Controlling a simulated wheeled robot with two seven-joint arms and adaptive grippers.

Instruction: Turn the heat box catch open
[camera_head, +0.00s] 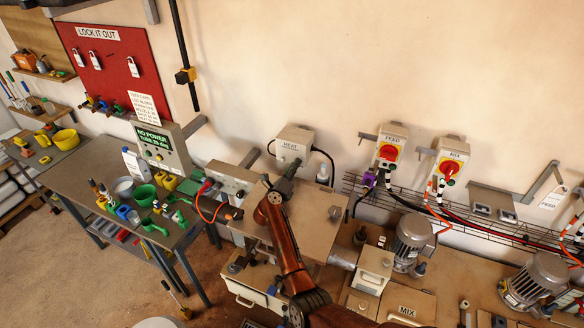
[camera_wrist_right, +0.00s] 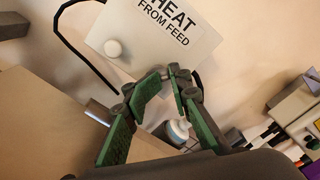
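The heat box (camera_head: 294,141) is a pale box on the wall, labelled HEAT, above the bench. In the right wrist view its front (camera_wrist_right: 150,35) reads HEAT FROM FEED. A round white knob, which looks like the catch (camera_wrist_right: 113,48), sits on that front, left of the lettering. My right gripper (camera_head: 296,164) is just below the box in the head view. In the wrist view its green-padded fingers (camera_wrist_right: 163,76) are parted with nothing held between them. The fingertips are below and right of the knob, apart from it. My left gripper is not in view.
A small white bottle (camera_head: 323,173) stands right of my gripper. A black cable (camera_head: 327,158) loops beside the heat box. The FEED box (camera_head: 389,148) and MIX box (camera_head: 449,160), with red switches, are on the wall to the right. A cluttered table (camera_head: 85,180) stands left.

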